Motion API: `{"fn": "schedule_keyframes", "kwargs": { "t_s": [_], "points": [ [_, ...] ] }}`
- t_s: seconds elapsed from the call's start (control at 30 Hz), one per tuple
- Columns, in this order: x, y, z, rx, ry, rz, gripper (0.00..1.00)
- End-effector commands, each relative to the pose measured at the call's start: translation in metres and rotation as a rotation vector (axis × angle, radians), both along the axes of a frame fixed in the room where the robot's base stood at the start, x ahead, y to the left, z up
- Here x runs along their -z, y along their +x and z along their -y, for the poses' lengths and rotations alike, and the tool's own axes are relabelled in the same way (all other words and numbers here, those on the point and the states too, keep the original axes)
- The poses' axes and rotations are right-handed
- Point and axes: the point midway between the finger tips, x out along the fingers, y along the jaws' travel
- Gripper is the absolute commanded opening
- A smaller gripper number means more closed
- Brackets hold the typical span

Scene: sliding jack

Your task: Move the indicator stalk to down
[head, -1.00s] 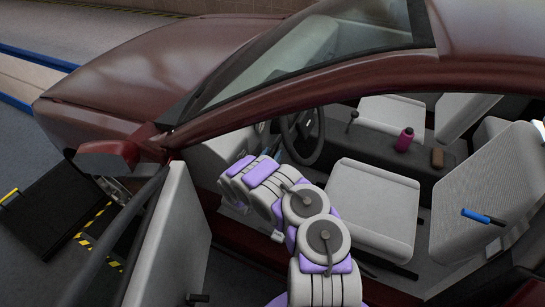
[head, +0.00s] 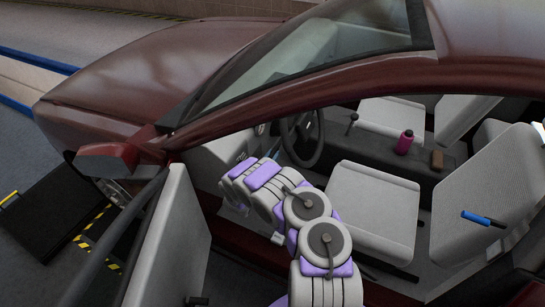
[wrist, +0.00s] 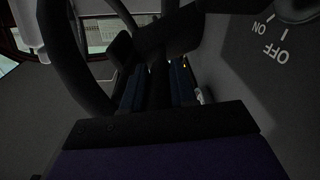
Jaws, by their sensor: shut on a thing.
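In the wrist view my gripper (wrist: 158,92) has its two dark blue finger pads closed from both sides on a dark, slim stalk (wrist: 158,80). I take this to be the indicator stalk; it is poorly lit and its tip is hidden. The steering wheel (wrist: 68,55) curves close by on the left. In the head view my arm reaches through the open door to the steering wheel (head: 318,140). Bluish fingers (head: 273,153) show just left of the wheel, and the stalk cannot be made out there.
A knob (wrist: 296,8) with ON and OFF marks sits on the grey panel at right in the wrist view. The open door (head: 170,240) stands left of my arm.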

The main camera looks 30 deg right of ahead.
Motion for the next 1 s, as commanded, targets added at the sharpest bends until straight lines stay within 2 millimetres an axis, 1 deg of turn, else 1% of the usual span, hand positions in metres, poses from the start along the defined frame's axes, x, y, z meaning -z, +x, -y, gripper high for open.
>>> {"fn": "schedule_keyframes", "kwargs": {
  "t_s": [0.27, 0.63, 1.0],
  "points": [
    [0.000, 0.001, -0.001, -0.002, 0.002, -0.001, 0.00],
    [-0.018, 0.002, -0.002, 0.032, 0.066, -0.039, 0.00],
    [-0.017, 0.001, -0.002, 0.042, 0.086, -0.050, 0.00]
  ]
}}
